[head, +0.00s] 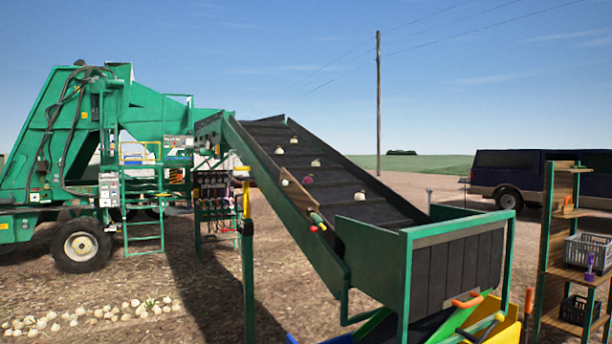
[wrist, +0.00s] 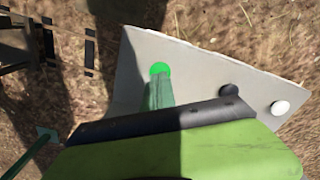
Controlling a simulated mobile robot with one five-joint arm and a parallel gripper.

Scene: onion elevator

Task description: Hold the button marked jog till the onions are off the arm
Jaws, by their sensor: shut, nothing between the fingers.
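In the wrist view, a pale grey panel (wrist: 195,62) carries a green button (wrist: 159,68), a black button (wrist: 228,90) and a white button (wrist: 280,108). No markings are readable, so I cannot tell which is jog. My gripper (wrist: 159,84) is shut and empty, its tip at the lower edge of the green button; I cannot tell whether it presses. In the head view, several onions lie scattered on the dark belt of the sloping elevator arm (head: 232,131), including a pale one (head: 315,162) and a red one (head: 307,180). I cannot make out my gripper there.
A large green machine (head: 40,150) with a ladder stands at left. Loose onions (head: 90,314) lie on the ground at lower left. Open dirt lies between.

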